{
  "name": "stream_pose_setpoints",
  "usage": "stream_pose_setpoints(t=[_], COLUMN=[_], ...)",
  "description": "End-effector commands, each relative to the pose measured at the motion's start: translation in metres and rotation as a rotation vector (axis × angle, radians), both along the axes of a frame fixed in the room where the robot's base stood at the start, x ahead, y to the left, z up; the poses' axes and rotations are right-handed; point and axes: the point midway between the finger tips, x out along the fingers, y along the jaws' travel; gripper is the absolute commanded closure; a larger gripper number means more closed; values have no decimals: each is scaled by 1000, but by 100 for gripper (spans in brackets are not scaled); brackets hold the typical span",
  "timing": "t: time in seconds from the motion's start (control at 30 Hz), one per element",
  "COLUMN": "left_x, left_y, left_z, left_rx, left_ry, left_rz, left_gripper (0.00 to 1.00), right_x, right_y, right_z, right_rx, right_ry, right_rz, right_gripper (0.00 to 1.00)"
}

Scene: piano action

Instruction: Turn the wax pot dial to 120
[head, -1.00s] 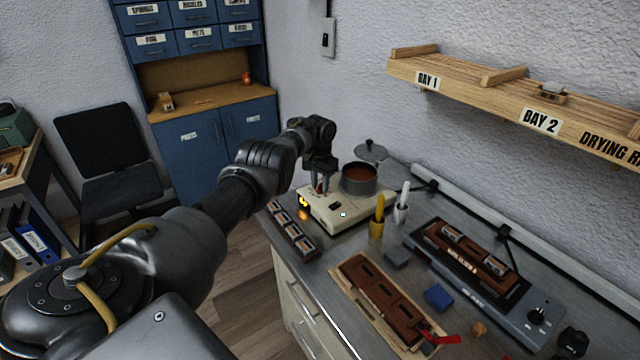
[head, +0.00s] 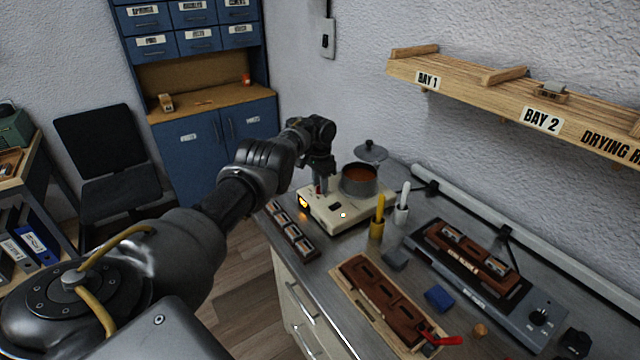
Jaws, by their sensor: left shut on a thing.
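The wax pot (head: 359,180) is a dark metal pot of orange-brown wax on a cream heater base (head: 337,214). The base has a small lit amber display (head: 304,202) on its front left; its digits are too small to read. My left gripper (head: 319,188) points down at the left part of the base, beside the pot. It is shut on the dial, which is mostly hidden by the fingers; a bit of red shows there. My right gripper is not in view.
A pot lid (head: 370,152) lies behind the pot. A strip of small parts (head: 290,231) lies left of the base. A brown mould tray (head: 385,298) lies in front, and a wooden rack (head: 470,92) hangs above.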

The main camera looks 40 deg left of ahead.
Motion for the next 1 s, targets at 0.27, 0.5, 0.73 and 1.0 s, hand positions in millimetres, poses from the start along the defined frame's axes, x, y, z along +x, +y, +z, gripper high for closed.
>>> stream_pose_setpoints(t=[0.27,0.5,0.73,1.0], left_x=[0,0,1,1], left_y=[0,0,1,1], left_z=[0,0,23,74], left_rx=[0,0,0,-1], left_ry=[1,0,-3,-2], left_rz=[2,2,1,2], left_gripper=[48,48,48,48], right_x=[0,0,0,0], right_y=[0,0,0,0], right_z=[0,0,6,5], right_rx=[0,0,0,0], right_ry=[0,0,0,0], right_rz=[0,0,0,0], right_gripper=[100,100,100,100])
